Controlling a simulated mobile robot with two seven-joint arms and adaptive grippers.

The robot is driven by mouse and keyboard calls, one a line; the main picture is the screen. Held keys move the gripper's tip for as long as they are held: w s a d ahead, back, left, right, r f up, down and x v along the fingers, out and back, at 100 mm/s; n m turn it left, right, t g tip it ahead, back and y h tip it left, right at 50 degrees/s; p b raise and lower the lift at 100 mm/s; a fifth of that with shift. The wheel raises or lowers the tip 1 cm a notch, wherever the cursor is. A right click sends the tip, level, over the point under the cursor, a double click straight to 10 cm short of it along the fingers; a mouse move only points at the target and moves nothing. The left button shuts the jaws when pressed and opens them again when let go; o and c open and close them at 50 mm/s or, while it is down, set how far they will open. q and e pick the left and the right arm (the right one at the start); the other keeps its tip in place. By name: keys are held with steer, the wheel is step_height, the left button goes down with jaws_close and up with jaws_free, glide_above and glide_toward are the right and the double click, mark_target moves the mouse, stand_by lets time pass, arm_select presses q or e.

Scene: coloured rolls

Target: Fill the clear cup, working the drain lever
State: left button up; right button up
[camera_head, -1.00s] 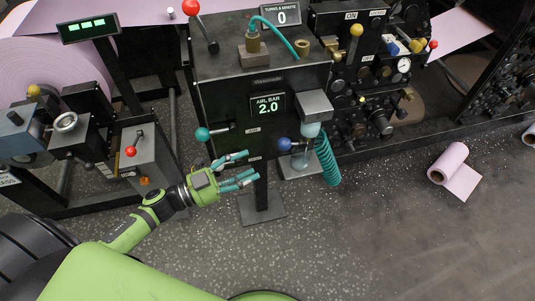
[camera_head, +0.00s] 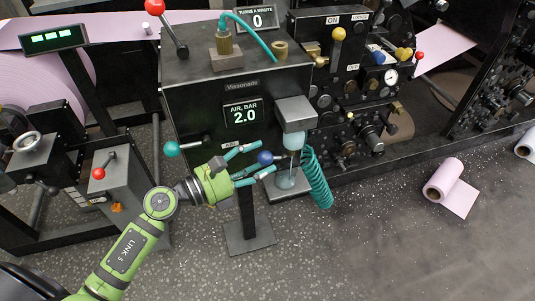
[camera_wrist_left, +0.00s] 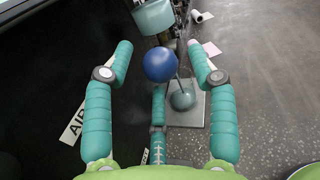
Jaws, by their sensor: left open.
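The drain lever with a blue ball knob (camera_head: 265,157) sticks out low on the front of the dark machine. In the left wrist view the blue knob (camera_wrist_left: 160,64) shows between the fingertips, with gaps to both side fingers. My left gripper (camera_head: 256,162) is open, its teal fingers spread at the knob. The clear cup (camera_head: 285,180) stands on a small grey plate below the grey spout housing; it also shows in the left wrist view (camera_wrist_left: 182,98), beyond the knob. I cannot tell its fill level. My right gripper is out of view.
A teal-knobbed lever (camera_head: 171,149) is left of my gripper. A coiled teal hose (camera_head: 317,180) hangs right of the cup. The display (camera_head: 244,113) reads 2.0. A pink roll (camera_head: 445,180) lies on the floor at right, with open floor in front.

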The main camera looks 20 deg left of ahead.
mark_target(273, 158)
arm_select(q)
steer(key=shift+x, duration=1.25)
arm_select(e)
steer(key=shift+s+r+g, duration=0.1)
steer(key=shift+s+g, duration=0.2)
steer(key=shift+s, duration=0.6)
